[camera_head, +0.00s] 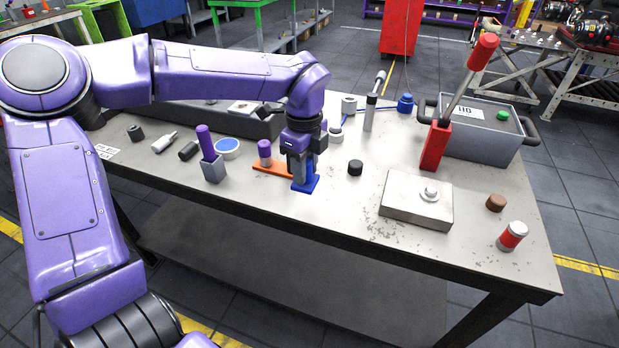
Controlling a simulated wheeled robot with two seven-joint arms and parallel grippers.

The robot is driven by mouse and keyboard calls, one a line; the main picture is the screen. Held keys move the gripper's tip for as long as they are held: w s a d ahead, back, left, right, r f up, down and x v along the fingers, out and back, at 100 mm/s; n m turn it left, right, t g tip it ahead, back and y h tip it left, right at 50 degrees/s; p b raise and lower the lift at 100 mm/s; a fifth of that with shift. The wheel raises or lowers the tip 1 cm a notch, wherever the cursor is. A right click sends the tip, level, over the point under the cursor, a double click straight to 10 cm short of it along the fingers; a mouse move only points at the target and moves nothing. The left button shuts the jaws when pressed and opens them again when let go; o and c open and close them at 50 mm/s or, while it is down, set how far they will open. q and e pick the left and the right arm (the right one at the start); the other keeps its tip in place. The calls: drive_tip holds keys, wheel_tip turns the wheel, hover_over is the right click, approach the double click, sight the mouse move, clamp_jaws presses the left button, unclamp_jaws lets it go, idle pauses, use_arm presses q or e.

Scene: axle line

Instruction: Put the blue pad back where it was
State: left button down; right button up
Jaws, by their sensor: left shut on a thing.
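My left gripper (301,158) reaches down over the middle of the table. It is shut on a blue pad (307,186), which shows below the fingers as a flat blue base with an upright blue part. The fingers hide some of it, and I cannot tell whether its base touches the tabletop. An orange flat piece (266,168) lies just left of it, beside a purple-topped cylinder (264,150). My right gripper is not in view.
A black cylinder (355,167) stands right of the gripper. A metal block (416,201), a red-handled lever (436,145) and a grey bin (478,135) are further right. A purple-handled block (213,169) and a blue-and-white dish (227,148) stand left. The table's front middle is clear.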

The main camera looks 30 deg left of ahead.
use_arm(q)
drive_tip(key=w+f, duration=0.1)
drive_tip(key=f, duration=0.1)
drive_tip(key=w+a+f+p, duration=0.1)
drive_tip(key=w+a+f, duration=0.1)
drive_tip(key=w+f, duration=0.1)
drive_tip(key=shift+w+f, duration=0.1)
drive_tip(key=shift+f, duration=0.2)
wheel_tip(320, 180, down, 2)
drive_tip(key=shift+f+p, duration=0.25)
drive_tip(key=shift+p, duration=0.7)
drive_tip(key=shift+f, duration=0.35)
drive_tip(key=shift+f+b, duration=0.3)
drive_tip(key=shift+b, duration=0.1)
drive_tip(key=c, duration=0.8)
unclamp_jaws()
drive_tip(key=shift+r, duration=0.1)
